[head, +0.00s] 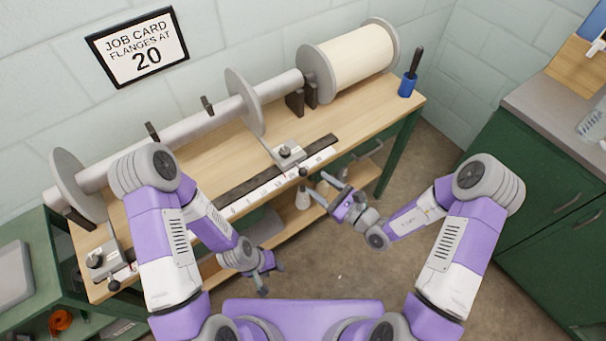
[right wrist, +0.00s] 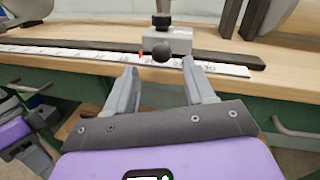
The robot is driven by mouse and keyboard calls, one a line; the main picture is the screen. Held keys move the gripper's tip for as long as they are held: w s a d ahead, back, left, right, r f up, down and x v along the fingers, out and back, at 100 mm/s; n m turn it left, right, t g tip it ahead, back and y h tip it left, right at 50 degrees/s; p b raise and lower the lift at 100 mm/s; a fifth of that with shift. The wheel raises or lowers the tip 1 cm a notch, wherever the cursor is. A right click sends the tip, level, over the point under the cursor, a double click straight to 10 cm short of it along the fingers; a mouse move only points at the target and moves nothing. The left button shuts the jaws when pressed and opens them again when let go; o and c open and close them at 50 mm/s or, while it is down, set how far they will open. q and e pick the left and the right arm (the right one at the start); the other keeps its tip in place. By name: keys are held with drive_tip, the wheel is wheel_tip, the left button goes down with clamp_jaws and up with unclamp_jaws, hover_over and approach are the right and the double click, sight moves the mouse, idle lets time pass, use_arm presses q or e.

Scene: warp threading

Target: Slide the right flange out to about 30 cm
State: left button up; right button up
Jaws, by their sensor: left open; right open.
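The right flange (head: 244,102) is a grey disc on the long grey beam (head: 190,130). Its bracket runs forward to a slide block (head: 287,153) with a dark knob on top and a black ball handle (head: 303,172) at the front. The block and ball (right wrist: 163,52) also show in the right wrist view, beside the white scale (head: 270,188). My right gripper (head: 318,184) is open and empty, just in front of the ball, which appears ahead of its fingers, apart from them. My left gripper (head: 270,279) is open and empty in front of the bench.
The left flange (head: 70,176) and its block (head: 97,260) are at the bench's left end. A cream roll (head: 350,58) lies right of the right flange. A blue holder (head: 407,85) stands at the far right. A wall card (head: 140,46) reads flanges at 20.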

sight(303, 172)
drive_tip(key=b+x, duration=0.1)
drive_tip(key=x, duration=0.6)
drive_tip(key=shift+w+a, duration=0.1)
drive_tip(key=shift+w, duration=0.15)
clamp_jaws()
